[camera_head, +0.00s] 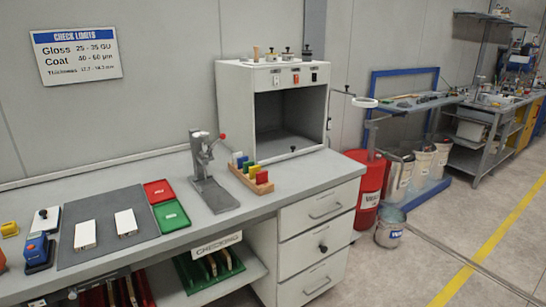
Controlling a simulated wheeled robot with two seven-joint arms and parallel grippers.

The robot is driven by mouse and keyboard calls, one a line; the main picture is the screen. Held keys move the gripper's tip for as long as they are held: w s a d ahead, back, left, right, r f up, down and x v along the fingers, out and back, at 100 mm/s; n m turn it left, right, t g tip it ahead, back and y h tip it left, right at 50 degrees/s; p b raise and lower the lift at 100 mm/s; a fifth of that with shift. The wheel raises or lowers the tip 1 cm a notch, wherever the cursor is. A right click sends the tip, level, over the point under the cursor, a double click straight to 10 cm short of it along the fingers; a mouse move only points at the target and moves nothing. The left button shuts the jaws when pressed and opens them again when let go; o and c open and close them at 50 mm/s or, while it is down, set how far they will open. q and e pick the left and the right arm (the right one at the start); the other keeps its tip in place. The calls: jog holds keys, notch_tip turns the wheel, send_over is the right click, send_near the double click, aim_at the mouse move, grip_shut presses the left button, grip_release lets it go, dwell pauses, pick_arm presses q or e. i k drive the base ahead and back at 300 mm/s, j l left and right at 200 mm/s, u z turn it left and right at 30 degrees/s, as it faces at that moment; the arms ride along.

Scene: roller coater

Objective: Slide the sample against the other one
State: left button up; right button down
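Two pale, block-like samples lie on a dark grey mat (104,203) on the workbench at the left. The left sample (85,235) and the right sample (126,222) lie apart, with a strip of bare mat between them. Neither of my grippers shows in the head view, and nothing touches the samples.
A red tray (158,191) and a green tray (171,216) lie right of the mat. A blue device (37,250) stands at its left edge. A lever press (208,170), a rack of coloured blocks (250,175) and an open-fronted cabinet (232,115) stand farther right.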

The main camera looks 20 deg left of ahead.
aim_at(125, 223)
jog(key=u, duration=1.8)
